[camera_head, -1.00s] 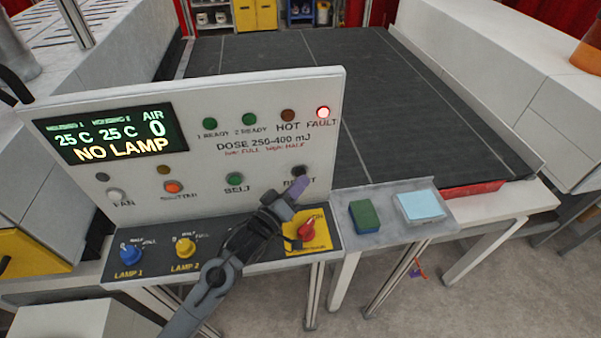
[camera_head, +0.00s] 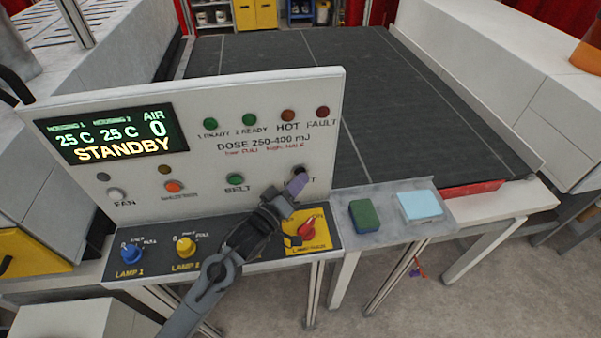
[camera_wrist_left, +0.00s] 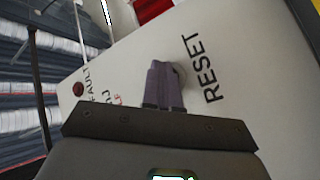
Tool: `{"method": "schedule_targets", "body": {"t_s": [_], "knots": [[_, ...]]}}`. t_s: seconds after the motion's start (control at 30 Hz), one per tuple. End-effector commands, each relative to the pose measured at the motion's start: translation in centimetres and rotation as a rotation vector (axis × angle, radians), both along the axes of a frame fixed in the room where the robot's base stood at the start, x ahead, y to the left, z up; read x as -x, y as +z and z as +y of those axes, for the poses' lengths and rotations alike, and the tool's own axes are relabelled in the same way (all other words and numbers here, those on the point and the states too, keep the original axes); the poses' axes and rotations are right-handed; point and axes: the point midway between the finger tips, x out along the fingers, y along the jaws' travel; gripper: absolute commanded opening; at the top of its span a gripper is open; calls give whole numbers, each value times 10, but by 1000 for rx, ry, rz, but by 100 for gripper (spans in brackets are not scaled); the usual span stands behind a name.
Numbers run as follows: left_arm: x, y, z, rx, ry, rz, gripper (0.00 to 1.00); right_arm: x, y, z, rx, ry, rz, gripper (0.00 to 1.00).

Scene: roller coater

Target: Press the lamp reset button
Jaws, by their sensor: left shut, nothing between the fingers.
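The control panel (camera_head: 110,195) is a white upright face with a display (camera_head: 110,135) that reads STANDBY. My left gripper (camera_head: 299,182) is shut and empty, its purple-grey fingertips at the reset button's place at the panel's lower right. In the left wrist view the shut fingers (camera_wrist_left: 165,82) point at the panel just beside the RESET label (camera_wrist_left: 203,68). A small part of the round reset button (camera_wrist_left: 180,70) shows behind the fingertips; whether they touch it I cannot tell. The fault lamp (camera_head: 322,112) is dark red and unlit. My right gripper is not in view.
Below the panel are a blue lamp 1 knob (camera_head: 131,254), a yellow lamp 2 knob (camera_head: 186,246) and a red switch (camera_head: 307,228) on a yellow plate, close under my left gripper. A green block (camera_head: 363,215) and a light blue pad (camera_head: 419,205) lie on the ledge at right.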

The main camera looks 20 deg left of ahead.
Motion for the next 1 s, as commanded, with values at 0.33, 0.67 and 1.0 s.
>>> {"method": "schedule_targets", "body": {"t_s": [0.33, 0.67, 1.0], "knots": [[5, 1, -3, 1, 1, 1, 0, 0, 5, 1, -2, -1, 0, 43], [14, 0, -8, 0, 1, 1, 0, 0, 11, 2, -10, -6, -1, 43], [16, 0, -10, 0, 1, 1, 0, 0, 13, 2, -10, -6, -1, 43]]}}
